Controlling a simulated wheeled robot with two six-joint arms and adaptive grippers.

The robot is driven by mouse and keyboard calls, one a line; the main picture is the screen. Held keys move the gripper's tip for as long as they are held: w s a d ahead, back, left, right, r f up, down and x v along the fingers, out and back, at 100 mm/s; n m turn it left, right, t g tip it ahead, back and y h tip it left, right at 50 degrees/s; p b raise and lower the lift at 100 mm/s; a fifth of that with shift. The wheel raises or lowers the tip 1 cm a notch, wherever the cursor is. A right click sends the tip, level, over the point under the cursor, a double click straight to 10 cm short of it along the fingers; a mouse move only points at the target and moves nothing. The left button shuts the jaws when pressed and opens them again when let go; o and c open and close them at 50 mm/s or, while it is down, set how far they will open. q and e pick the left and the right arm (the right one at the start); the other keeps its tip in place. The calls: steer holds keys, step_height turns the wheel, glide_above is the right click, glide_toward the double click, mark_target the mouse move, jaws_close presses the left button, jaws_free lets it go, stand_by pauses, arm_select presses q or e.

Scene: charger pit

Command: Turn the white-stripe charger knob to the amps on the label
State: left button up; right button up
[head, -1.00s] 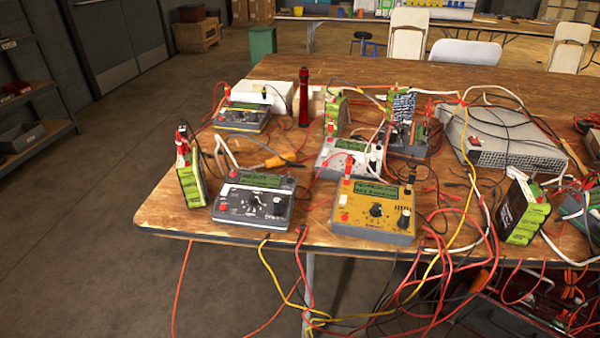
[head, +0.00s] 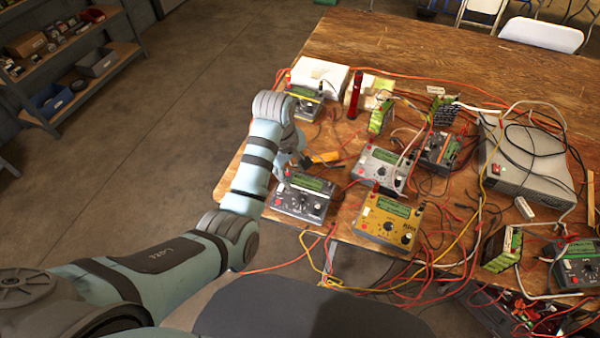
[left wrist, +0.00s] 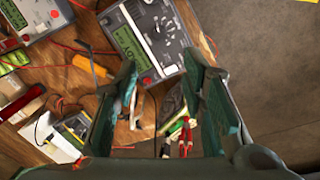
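A dark grey charger (head: 302,206) with a green screen and a pale line across its face sits at the table's front left; I take it as the white-stripe one. It also shows at the top of the left wrist view (left wrist: 146,58), its knobs partly in view. The label text and knob setting are too small to read. My left gripper (head: 285,178) is above the charger's back left side and hides part of it. In the left wrist view its fingers (left wrist: 162,66) are spread with no knob between them. My right gripper is not in view.
A yellow charger (head: 388,224) stands right of the grey one, a light grey charger (head: 381,168) behind. A battery pack's red and green leads (left wrist: 184,135) show between my fingers' bases. An orange-handled tool (head: 325,157) lies nearby. Loose cables clutter the table (head: 385,50).

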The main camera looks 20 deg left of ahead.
mark_target(300, 197)
arm_select(q)
steer(key=f+b, duration=0.1)
steer(key=f, duration=0.3)
steer(key=w+d+f+b, duration=0.1)
steer(key=f+b, duration=0.1)
steer(key=f, duration=0.3)
steer(key=w+f+b, duration=0.1)
steer(key=f+b, duration=0.1)
steer(key=f, duration=0.2)
steer(key=shift+d+f, duration=0.25)
steer(key=shift+f, duration=0.15)
steer(key=shift+s, duration=0.1)
steer(key=shift+c, duration=0.6)
jaws_close()
